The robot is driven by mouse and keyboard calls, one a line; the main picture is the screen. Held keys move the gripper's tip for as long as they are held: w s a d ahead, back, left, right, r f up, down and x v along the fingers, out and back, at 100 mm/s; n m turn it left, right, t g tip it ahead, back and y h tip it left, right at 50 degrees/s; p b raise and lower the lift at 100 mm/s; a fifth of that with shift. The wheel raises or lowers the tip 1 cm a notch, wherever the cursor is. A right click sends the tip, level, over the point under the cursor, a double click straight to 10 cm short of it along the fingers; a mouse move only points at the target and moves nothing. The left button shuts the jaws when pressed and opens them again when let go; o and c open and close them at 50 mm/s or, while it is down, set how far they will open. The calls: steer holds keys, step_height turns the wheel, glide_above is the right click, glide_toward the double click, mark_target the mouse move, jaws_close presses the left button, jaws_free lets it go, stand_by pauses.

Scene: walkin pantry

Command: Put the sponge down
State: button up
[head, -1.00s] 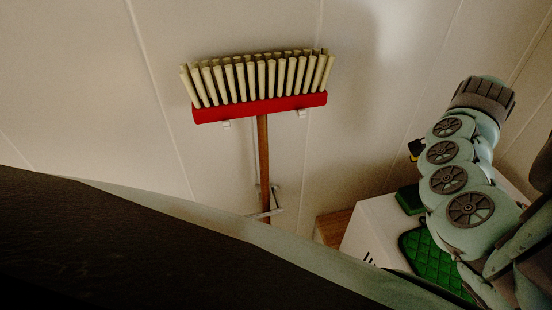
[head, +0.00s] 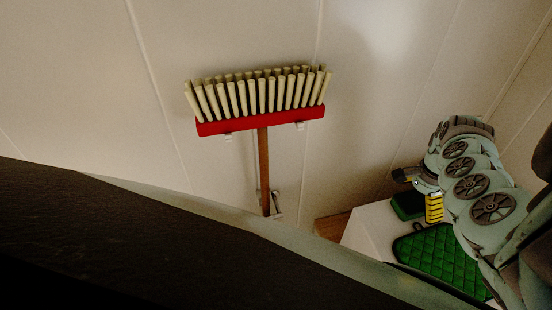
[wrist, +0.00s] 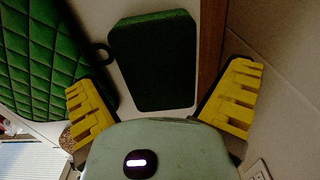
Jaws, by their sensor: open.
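The quilted green mitt (head: 440,255) with a dark loop lies close to the sponge on the white top (head: 365,235). A brown wooden edge (wrist: 213,45) and a wall are at the right in the wrist view. A red-headed broom (head: 262,120) hangs on the wall.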

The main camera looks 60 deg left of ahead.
steer(key=shift+s+f, duration=0.1)
steer(key=shift+f, duration=0.3)
steer(key=c, duration=0.8)
steer(key=shift+a+r, duration=0.1)
steer(key=shift+r, duration=0.1)
